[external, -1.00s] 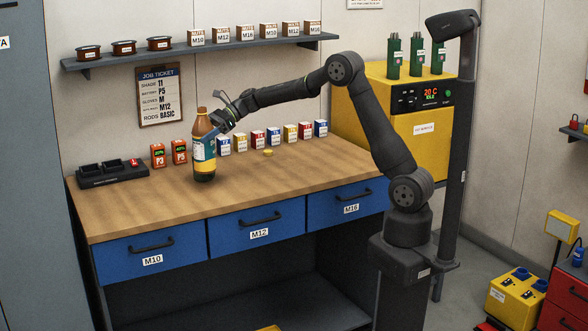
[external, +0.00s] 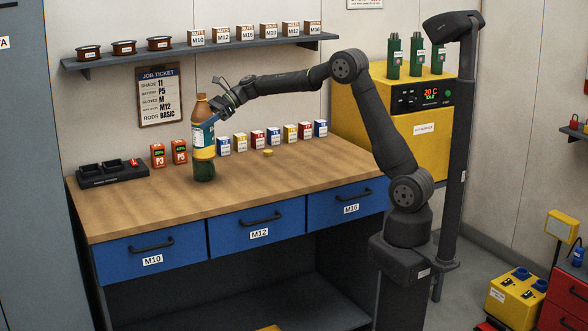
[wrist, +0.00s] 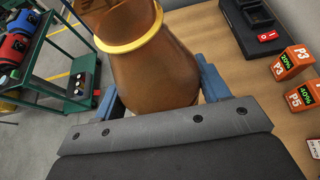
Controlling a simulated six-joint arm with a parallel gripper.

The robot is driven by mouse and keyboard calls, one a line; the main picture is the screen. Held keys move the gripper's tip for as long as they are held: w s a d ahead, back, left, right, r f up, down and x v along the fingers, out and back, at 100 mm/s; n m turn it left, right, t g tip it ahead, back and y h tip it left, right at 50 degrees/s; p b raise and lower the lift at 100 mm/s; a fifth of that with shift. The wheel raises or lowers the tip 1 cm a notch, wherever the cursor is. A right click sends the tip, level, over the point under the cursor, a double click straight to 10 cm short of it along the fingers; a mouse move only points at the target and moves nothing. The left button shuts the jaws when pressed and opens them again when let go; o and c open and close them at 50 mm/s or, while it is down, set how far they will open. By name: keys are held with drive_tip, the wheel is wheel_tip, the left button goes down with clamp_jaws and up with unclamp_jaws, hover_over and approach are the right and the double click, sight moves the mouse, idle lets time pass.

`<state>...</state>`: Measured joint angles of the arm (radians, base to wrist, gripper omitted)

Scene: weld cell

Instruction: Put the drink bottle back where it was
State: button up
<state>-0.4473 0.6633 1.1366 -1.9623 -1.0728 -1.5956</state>
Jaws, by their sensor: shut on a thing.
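The brown drink bottle (external: 203,139) with a blue and white label is at the left part of the workbench, looking upright. Its bottom is close to the bench top; I cannot tell whether it touches. My gripper (external: 212,117) is shut on the bottle's upper part, coming in from the right. In the wrist view the brown bottle (wrist: 155,65) with a yellow ring at its neck sits between the two blue fingers; its lower part is hidden.
On the wooden bench (external: 270,185), a dark charger tray (external: 112,175) and orange batteries (external: 179,151) stand left of the bottle. Several small boxes (external: 258,139) line the back, and a yellow disc (external: 268,153) lies before them. The front middle is clear.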

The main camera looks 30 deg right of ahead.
sight(202, 107)
wheel_tip(202, 107, up, 4)
drive_tip(key=shift+r, duration=0.2)
drive_tip(key=w+d+m+t+h, duration=0.1)
drive_tip(key=w+d+m+t, duration=0.15)
drive_tip(key=d, duration=1.55)
drive_tip(key=w+d+m+t+h, duration=0.1)
drive_tip(key=d+m+t, duration=0.3)
drive_tip(key=d, duration=1.5)
drive_tip(key=w+a+f, duration=0.3)
drive_tip(key=a+f, duration=0.8)
drive_tip(key=f, duration=0.5)
drive_tip(key=shift+a+f, duration=0.15)
drive_tip(key=shift+a, duration=0.25)
drive_tip(key=shift+f+n, duration=0.1)
drive_tip(key=shift+n, duration=0.15)
drive_tip(key=o, duration=1.3)
drive_tip(key=shift+f, duration=0.1)
